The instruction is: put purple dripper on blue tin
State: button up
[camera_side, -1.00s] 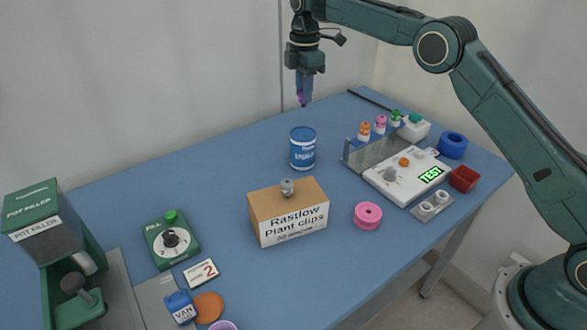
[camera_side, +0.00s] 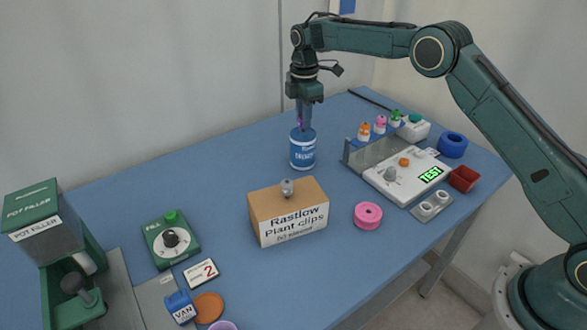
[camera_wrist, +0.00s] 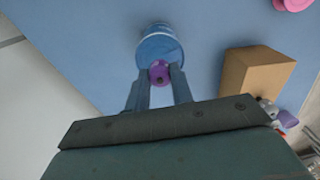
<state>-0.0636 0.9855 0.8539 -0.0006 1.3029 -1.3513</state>
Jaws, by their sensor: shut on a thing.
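The blue tin (camera_side: 303,152) stands upright on the blue table, behind the cardboard box. It also shows in the wrist view (camera_wrist: 158,36), just past my fingertips. My gripper (camera_side: 302,122) points down right over the tin. It is shut on the purple dripper (camera_wrist: 159,73), which sits between the two fingers. In the side view only a little purple shows between the fingers, at the tin's top. I cannot tell whether the dripper touches the tin.
A cardboard box (camera_side: 290,215) marked plant clips, with a grey knob, stands in front of the tin. A rack (camera_side: 372,150) with several coloured drippers and a white tester (camera_side: 410,180) are at the right. A pink ring (camera_side: 368,215) lies nearer. Table left of the tin is clear.

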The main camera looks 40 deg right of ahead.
jog(key=shift+f, duration=0.25)
jog(key=o, duration=1)
jog(key=shift+f, duration=0.1)
jog(key=shift+c, duration=0.2)
notch_tip(320, 180, up, 12)
jog(key=shift+r, duration=0.2)
dwell(0.6)
